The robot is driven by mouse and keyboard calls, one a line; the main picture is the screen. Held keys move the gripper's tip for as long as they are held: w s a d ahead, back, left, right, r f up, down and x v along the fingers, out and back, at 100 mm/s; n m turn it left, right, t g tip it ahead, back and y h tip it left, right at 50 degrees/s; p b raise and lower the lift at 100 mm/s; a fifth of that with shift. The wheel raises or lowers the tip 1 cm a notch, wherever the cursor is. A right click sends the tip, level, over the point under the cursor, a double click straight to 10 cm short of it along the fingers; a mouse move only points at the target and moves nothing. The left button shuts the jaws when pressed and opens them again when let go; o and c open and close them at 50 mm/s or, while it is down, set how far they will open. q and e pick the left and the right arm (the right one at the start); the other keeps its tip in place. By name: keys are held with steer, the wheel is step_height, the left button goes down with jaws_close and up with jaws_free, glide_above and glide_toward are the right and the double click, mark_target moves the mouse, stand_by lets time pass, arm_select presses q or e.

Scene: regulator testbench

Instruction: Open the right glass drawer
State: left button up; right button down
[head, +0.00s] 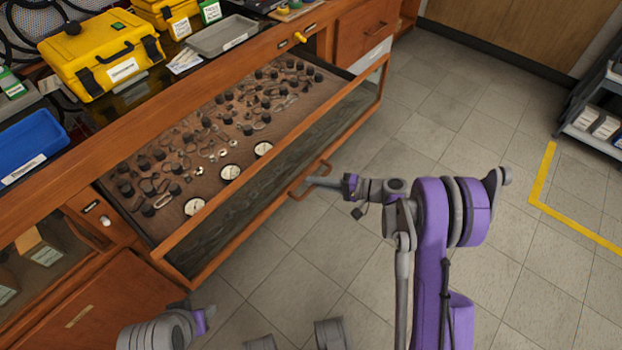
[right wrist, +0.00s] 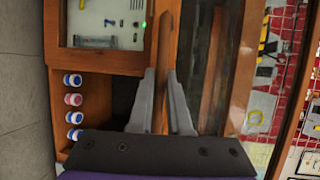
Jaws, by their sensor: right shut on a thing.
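The right glass drawer (head: 262,207) is pulled out from the wooden bench in the head view. Its glass front and wooden frame stand well clear of the bench, and its bed of small dark parts and round white gauges is visible from above. My right gripper (head: 313,181) is shut on the drawer's wooden handle (head: 299,193) at the front. In the right wrist view its two grey fingers lie on either side of a wooden bar (right wrist: 162,60). My left gripper (head: 203,318) shows only partly at the bottom of the head view, away from the drawer; its fingers cannot be made out.
A yellow case (head: 100,55), a blue tray (head: 30,145) and a grey tray (head: 222,36) sit on the bench top. Another glass-fronted compartment (head: 40,245) is at the left. Tiled floor (head: 440,110) is clear in front; a dark shelf cart (head: 600,110) stands far right.

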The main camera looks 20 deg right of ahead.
steer(key=c, duration=0.9)
jaws_free()
steer(key=shift+o, duration=0.2)
steer(key=p+v, duration=0.1)
steer(key=v, duration=1)
steer(key=shift+a, duration=0.1)
